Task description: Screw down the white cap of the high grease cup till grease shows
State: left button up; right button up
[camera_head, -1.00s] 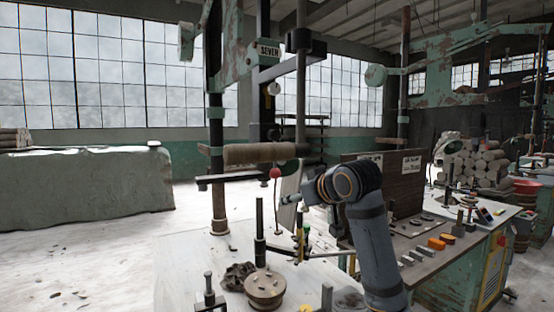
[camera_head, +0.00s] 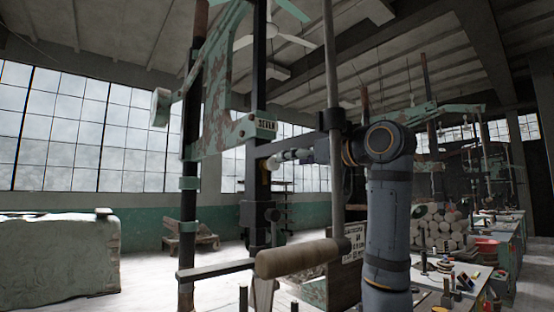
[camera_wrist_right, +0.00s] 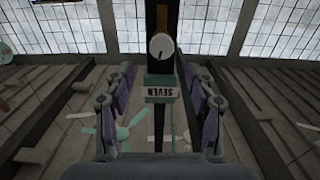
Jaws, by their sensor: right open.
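The white cap (camera_head: 272,163) sits high on the dark upright of the machine, beside a small yellow part, and is partly hidden by my gripper. In the right wrist view the cap (camera_wrist_right: 160,46) is a round white disc with a dark mark, centred ahead of the fingers. My right gripper (camera_head: 289,156) points left at the cap from close by. In the wrist view its fingers (camera_wrist_right: 160,88) are open and spread to either side, with nothing between the pads. The cap looks beyond the fingertips; contact cannot be made out. My left gripper is out of view.
A green SEVEN plate (camera_head: 265,125) is just above the cap. A thin grey rod (camera_head: 333,110) stands upright near my right arm. A brown roller (camera_head: 300,258) on a bar juts out below the gripper. A covered clay block (camera_head: 60,255) is far left.

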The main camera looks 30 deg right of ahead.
aim_at(275, 162)
jog(key=w, duration=0.3)
jog(key=w+a+p, duration=0.1)
jog(key=w, duration=0.1)
jog(key=shift+w+d+f, duration=0.1)
jog(key=shift+w, duration=1)
jog(key=shift+s, duration=0.1)
jog(key=c, duration=1.2)
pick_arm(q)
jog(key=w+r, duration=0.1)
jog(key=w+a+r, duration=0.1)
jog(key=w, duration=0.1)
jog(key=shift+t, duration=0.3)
pick_arm(e)
jog(key=shift+o, duration=0.2)
